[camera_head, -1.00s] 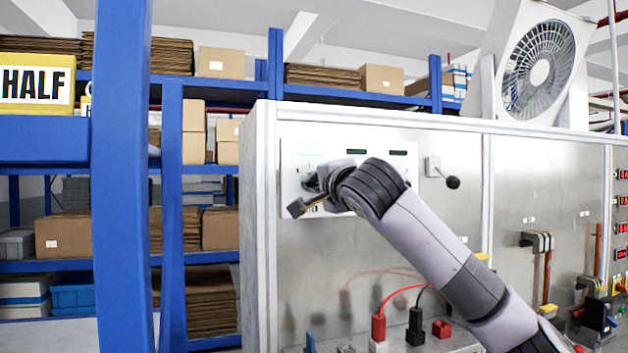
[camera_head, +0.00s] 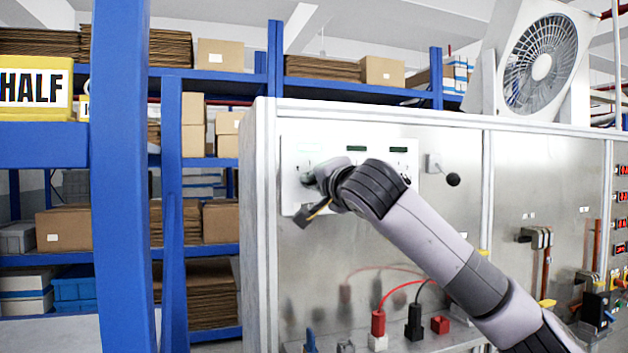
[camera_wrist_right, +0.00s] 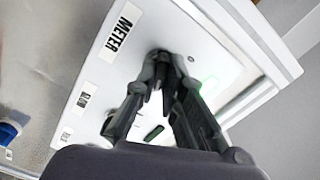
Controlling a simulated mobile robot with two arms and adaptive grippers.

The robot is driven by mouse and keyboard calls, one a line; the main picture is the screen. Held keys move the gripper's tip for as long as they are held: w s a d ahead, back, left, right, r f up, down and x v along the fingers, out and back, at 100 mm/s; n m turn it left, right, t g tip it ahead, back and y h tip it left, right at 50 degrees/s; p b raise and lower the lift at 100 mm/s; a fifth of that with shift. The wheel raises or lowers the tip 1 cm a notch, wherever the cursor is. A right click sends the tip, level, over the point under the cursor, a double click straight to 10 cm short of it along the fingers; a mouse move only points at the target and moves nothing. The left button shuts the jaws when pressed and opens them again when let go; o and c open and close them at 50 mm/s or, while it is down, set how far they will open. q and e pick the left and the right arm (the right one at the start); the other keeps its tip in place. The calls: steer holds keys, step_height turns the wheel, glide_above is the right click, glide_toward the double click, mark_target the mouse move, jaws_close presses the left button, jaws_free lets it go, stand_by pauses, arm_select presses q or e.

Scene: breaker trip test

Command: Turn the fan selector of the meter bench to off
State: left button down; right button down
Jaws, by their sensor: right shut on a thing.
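The meter panel (camera_head: 408,185) is a pale plate on the left part of the bench front, and its METER label (camera_wrist_right: 119,32) shows in the wrist view. My right gripper (camera_head: 311,180) is at the left side of this panel. In the wrist view its fingers (camera_wrist_right: 165,68) converge and are shut on a small dark knob (camera_wrist_right: 166,60), apparently the fan selector. The fingers hide most of the knob, so I cannot read its setting. My left gripper is not in view.
A black ball-ended lever (camera_head: 452,179) sticks out right of the panel. Red and black plugs (camera_head: 378,323) with leads stand on the ledge below. A white fan (camera_head: 540,65) stands on top of the bench. Blue shelving (camera_head: 120,180) with boxes is at the left.

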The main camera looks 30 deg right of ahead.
steer(key=shift+n, duration=0.7)
steer(key=shift+n+p, duration=0.75)
steer(key=shift+n, duration=0.25)
